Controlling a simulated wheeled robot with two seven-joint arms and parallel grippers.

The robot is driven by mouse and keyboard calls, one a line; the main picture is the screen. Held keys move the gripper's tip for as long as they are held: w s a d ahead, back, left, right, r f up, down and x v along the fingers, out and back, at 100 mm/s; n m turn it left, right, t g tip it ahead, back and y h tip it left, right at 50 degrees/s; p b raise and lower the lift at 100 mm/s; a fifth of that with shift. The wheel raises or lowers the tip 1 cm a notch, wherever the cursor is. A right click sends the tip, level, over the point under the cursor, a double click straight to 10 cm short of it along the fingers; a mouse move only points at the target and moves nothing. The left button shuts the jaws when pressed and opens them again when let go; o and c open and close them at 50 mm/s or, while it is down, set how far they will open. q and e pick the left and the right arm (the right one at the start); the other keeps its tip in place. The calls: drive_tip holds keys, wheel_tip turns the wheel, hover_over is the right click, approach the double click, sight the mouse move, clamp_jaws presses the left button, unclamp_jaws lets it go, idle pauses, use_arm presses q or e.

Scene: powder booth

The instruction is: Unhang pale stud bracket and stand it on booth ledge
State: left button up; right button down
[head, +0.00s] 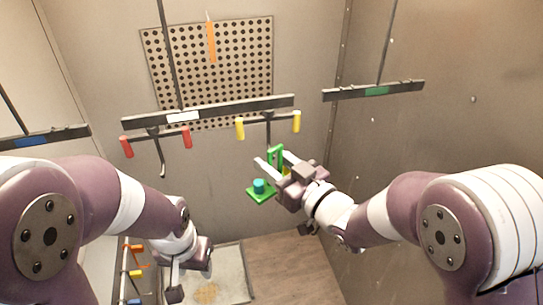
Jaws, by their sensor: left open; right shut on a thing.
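A green bracket (262,196) with a flat base, a teal stud (259,186) and an upright loop (274,151) is at the middle of the head view. My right gripper (274,166) is shut on it; its fingers hide part of the bracket. The bracket is just below the yellow-ended hanger (268,121); I cannot tell whether it still touches the hook. My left gripper (188,281) is open and empty, low in the view, over the left part of a pale tray. I cannot clearly pick out the booth ledge.
The red-ended hanger (156,138) has an empty hook. Dark bars with white (183,117), green (376,91) and blue (32,141) labels hang around. A pale tray (232,262) with tan powder lies below. A perforated panel (245,60) with an orange strip is behind.

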drive_tip(key=shift+s+d, duration=0.2)
drive_tip(key=shift+s, duration=0.4)
drive_tip(key=shift+s+d+f, duration=0.1)
drive_tip(key=shift+s+f, duration=0.2)
drive_tip(key=shift+f, duration=0.1)
drive_tip(key=s, duration=0.2)
drive_tip(key=s+d, duration=0.1)
drive_tip(key=shift+s+d, duration=0.15)
drive_tip(key=shift+s, duration=0.2)
